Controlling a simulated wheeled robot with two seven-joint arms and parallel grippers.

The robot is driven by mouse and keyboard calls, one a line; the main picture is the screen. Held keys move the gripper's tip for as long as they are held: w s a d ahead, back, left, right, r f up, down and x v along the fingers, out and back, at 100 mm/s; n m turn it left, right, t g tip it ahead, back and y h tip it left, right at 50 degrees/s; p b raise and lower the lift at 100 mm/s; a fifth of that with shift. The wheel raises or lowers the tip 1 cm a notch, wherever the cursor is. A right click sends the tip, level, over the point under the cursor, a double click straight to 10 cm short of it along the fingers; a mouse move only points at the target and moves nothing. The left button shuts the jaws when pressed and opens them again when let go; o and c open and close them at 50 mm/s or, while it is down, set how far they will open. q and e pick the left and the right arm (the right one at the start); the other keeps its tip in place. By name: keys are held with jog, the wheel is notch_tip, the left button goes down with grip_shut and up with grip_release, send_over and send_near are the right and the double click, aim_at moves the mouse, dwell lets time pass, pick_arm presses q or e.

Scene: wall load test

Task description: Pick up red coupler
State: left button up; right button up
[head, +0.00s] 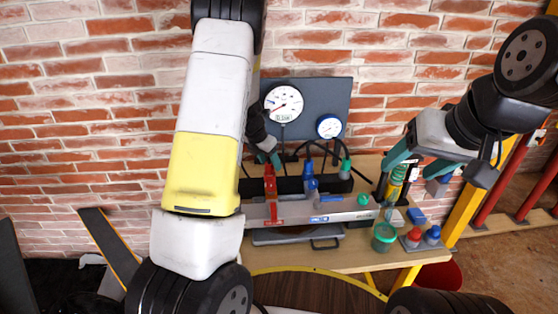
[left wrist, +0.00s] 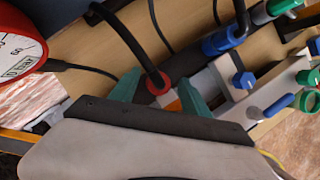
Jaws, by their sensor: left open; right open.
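The red coupler (head: 269,173) stands upright at the left of a row on the bench behind the grey manifold. In the left wrist view it shows as a red ring (left wrist: 148,85) around a black hose. My left gripper (head: 268,156) is open, just above and behind it in the head view. In the left wrist view the teal fingertips (left wrist: 159,78) lie on either side of the coupler, with gaps visible; whether either touches it I cannot tell. The coupler's lower part is partly hidden by my gripper there. My right gripper (head: 418,160) is open at the right, above the bench.
A blue coupler (head: 309,168) and a green coupler (head: 345,167) with black hoses stand to the right. The manifold (head: 340,211) carries a red lever (head: 274,207). Two gauges (head: 283,103) hang on a panel behind. A green jar (head: 384,238) stands front right.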

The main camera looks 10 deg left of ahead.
pick_arm(q)
jog(key=shift+w+f, duration=0.1)
jog(key=shift+f, duration=0.25)
grip_shut()
notch_tip(320, 180, up, 10)
jog(key=shift+r, duration=0.1)
dwell(0.4)
